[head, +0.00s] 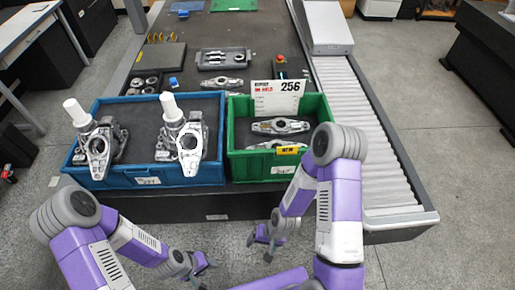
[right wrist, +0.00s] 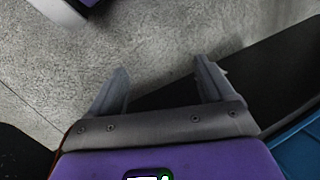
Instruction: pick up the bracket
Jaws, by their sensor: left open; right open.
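Silvery bracket-like metal parts show in several places, and I cannot tell which one the task means. Flat ones with a central hole lie in the green bin (head: 235,166), one at its back (head: 281,126) and one at its front (head: 275,144). A similar flat part (head: 222,83) lies on the table behind the blue bin. Two bulkier castings with white cylinders stand in the blue bin, at left (head: 98,148) and right (head: 190,142). My left gripper (head: 203,264) is open, low in front of the table. My right gripper (head: 264,241) is open and empty, below the green bin's front; its fingers show in the right wrist view (right wrist: 160,85).
A sign (head: 276,99) reading 256 stands in the green bin. The blue bin (head: 150,180) stands left of it. Behind are a grey tray (head: 223,59), ring parts and a red button (head: 280,59). A ribbed rail (head: 375,140) runs along the right.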

